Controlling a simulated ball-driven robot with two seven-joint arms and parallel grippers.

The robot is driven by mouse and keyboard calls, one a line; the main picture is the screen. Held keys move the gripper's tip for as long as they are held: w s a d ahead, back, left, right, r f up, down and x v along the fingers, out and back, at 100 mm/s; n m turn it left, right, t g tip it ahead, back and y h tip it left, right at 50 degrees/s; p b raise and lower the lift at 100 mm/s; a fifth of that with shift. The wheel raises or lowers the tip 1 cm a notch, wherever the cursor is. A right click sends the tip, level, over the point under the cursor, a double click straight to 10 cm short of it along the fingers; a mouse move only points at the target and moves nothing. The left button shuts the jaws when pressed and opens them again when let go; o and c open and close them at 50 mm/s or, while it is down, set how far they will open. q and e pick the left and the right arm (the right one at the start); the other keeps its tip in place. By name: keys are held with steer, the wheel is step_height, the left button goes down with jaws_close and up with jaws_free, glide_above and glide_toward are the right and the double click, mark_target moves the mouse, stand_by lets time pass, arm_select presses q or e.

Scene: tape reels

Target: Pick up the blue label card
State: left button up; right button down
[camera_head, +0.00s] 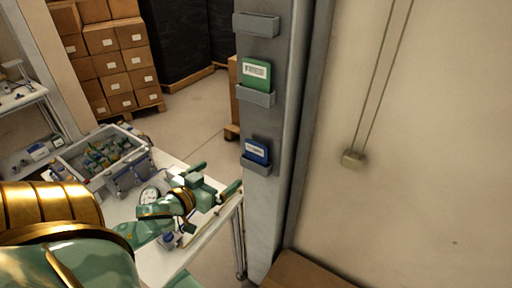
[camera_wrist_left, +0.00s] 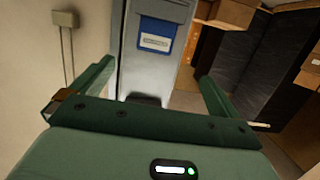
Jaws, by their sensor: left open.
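The blue label card (camera_head: 257,151) stands in the lowest holder (camera_head: 257,166) on the grey post, with a white label on its face. The holder hides its lower edge in the head view. My left gripper (camera_head: 216,179) is open and empty, to the left of the card and a little lower in the head view, apart from it. In the left wrist view the card (camera_wrist_left: 157,35) shows beyond and between the two spread fingers of my left gripper (camera_wrist_left: 157,76). My right gripper is not in view.
A green card (camera_head: 256,70) sits in the middle holder above; the top holder (camera_head: 257,25) is empty. The grey post (camera_head: 267,210) stands beside a white table (camera_head: 160,262) bearing a grey bin (camera_head: 82,175). Cardboard boxes (camera_head: 110,65) are stacked behind. A box (camera_head: 305,272) lies low by the wall.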

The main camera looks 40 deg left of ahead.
arm_select(q)
glide_toward(255, 150)
steer(key=w+a, duration=0.1)
steer(key=w, duration=0.2)
steer(key=x, duration=0.3)
steer(key=p+x, duration=0.1)
steer(key=x, duration=0.1)
steer(key=shift+w+d+f, duration=0.2)
steer(key=shift+f, duration=0.25)
steer(key=shift+s, duration=0.15)
steer(key=shift+c, duration=0.7)
steer(key=c, duration=0.9)
